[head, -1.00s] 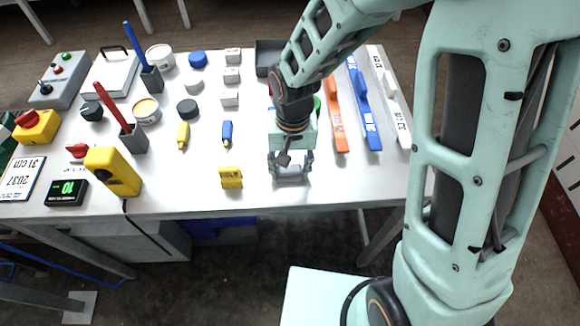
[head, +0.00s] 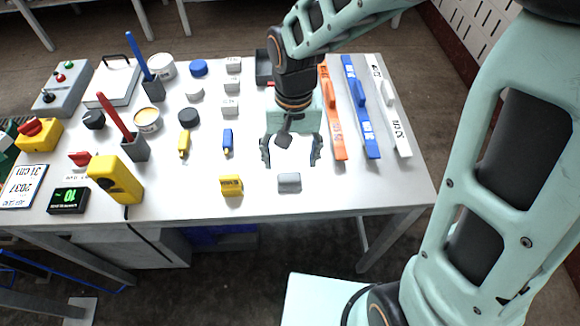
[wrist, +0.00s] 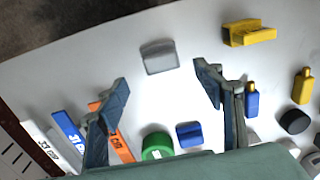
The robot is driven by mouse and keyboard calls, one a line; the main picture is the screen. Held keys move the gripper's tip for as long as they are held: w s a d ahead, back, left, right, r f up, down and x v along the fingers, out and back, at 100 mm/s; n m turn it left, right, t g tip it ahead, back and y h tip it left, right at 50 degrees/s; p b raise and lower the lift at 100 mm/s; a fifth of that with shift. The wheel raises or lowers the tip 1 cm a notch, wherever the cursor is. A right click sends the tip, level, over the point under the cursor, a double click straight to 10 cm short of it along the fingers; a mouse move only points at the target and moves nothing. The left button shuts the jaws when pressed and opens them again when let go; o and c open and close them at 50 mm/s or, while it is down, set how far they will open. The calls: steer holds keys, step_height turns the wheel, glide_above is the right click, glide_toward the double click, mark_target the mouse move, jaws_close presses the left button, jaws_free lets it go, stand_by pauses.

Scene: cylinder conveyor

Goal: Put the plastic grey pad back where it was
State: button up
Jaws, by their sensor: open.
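The grey pad (head: 289,183) lies on the white table near its front edge, to the right of a yellow block. It also shows in the wrist view (wrist: 159,56), beyond my fingertips and apart from them. My gripper (head: 291,160) is open wide and empty, above the table and behind the pad in the head view. In the wrist view the two fingers (wrist: 163,75) stand apart, with bare table between them.
The yellow block (head: 231,186) lies left of the pad. Orange (head: 333,115), blue (head: 362,110) and white (head: 392,108) long-handled tools lie at the right. In the wrist view, a green cylinder (wrist: 157,147) and a blue block (wrist: 189,134) sit near my gripper. The table's front right is clear.

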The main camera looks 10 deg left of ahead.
step_height(320, 180, up, 4)
steer(key=shift+f, duration=0.1)
steer(key=shift+d, duration=0.1)
stand_by(0.4)
